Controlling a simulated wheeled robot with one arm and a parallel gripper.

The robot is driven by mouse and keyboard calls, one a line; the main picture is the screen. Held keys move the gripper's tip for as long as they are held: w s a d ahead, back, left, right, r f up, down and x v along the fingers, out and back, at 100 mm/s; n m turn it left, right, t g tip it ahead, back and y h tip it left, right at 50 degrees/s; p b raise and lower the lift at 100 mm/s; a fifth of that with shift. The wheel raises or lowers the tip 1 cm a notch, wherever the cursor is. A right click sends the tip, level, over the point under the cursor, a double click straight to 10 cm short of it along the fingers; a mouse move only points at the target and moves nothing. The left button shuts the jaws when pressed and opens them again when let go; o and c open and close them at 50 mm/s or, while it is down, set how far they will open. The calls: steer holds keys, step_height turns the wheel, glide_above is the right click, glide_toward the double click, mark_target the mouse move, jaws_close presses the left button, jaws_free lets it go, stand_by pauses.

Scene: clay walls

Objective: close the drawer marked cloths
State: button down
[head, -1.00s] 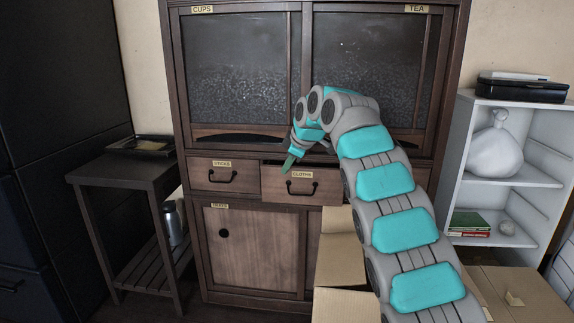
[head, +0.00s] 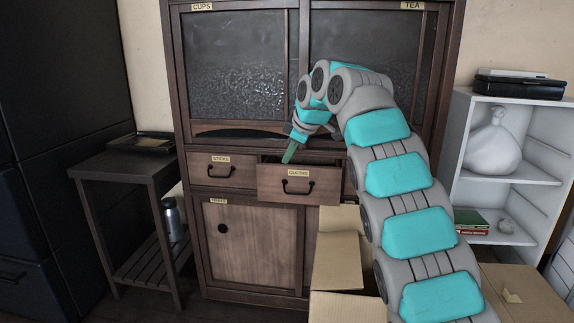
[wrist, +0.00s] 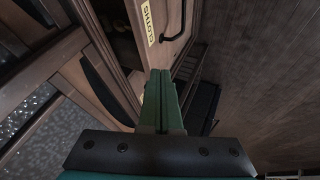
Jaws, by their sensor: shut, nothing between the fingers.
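The drawer marked cloths (head: 325,187) is in the middle of the dark wooden cabinet and stands partly open, its front out from the cabinet face. It has a dark bow handle (head: 298,187) and a label. My gripper (head: 287,160) is shut and empty, its green fingers pointing down at the top edge of the drawer front, left of its middle. In the wrist view, the closed fingers (wrist: 160,74) are close to the drawer front (wrist: 166,14), with the dark drawer inside to the left. Whether they touch it I cannot tell.
The sticks drawer (head: 240,173) to the left is shut, and the trays door (head: 255,245) below is shut. Open cardboard boxes (head: 340,262) stand in front at the right. A dark side table (head: 120,166) is left, a white shelf (head: 512,178) right.

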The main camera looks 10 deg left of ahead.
steer(key=s+d+r+m+p, duration=0.1)
steer(key=s+d+r+p, duration=0.15)
steer(key=d+r, duration=0.6)
steer(key=s+d+f+p, duration=0.2)
steer(key=s+d+f, duration=0.25)
steer(key=d, duration=0.35)
steer(key=w+a+f+n, duration=0.1)
steer(key=w+a+f, duration=0.2)
steer(key=w+f, duration=0.4)
steer(key=shift+w+f, duration=0.3)
steer(key=shift+f, duration=0.3)
steer(key=shift+w, duration=0.1)
